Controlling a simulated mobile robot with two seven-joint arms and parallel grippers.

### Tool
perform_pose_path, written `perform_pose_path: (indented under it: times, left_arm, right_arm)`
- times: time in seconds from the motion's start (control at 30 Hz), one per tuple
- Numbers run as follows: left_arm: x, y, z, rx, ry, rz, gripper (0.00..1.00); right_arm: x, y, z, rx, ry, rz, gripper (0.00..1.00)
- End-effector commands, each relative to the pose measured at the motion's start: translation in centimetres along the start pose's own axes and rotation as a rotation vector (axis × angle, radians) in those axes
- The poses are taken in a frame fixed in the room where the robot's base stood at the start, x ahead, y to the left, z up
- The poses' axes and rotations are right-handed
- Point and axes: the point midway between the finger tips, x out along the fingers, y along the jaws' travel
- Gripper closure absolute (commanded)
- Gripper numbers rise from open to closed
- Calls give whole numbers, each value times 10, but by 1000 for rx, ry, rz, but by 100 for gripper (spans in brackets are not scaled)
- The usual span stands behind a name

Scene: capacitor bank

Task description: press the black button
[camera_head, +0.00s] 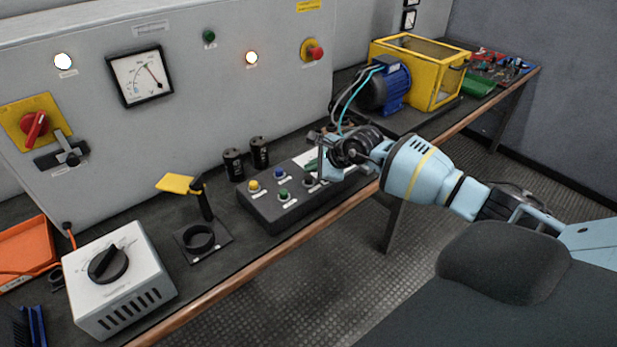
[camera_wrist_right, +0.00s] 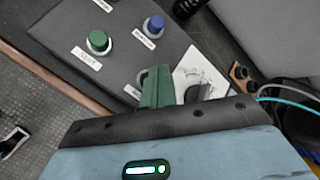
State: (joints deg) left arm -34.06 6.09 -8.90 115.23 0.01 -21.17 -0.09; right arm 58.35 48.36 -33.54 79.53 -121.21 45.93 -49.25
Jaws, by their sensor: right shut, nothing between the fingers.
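A dark control box (camera_head: 268,213) lies on the bench with yellow (camera_head: 253,186), blue (camera_head: 279,174) and green (camera_head: 283,194) buttons. A black button (camera_head: 308,180) sits at the box's right part, close beside my right gripper. My right gripper (camera_head: 311,166) is shut and empty over that end of the box. In the right wrist view its green fingers (camera_wrist_right: 157,86) cover most of the spot beside a partly hidden label; the green button (camera_wrist_right: 99,41) and blue button (camera_wrist_right: 153,24) show clear of it. I cannot tell whether the fingers touch the black button. My left gripper is not in view.
A blue motor (camera_head: 386,90) and yellow frame (camera_head: 425,70) stand farther right. A grey dial box (camera_head: 120,283) is at the front left. The cabinet wall rises behind.

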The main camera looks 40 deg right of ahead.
Motion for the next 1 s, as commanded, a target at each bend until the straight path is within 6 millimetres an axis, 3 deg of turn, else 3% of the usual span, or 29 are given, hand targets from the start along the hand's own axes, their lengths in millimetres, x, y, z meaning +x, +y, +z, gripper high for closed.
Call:
perform_pose_path:
  times: [1.0]
  left_arm:
    - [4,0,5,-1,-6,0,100]
  right_arm:
    - [6,4,-4,0,0,0,100]
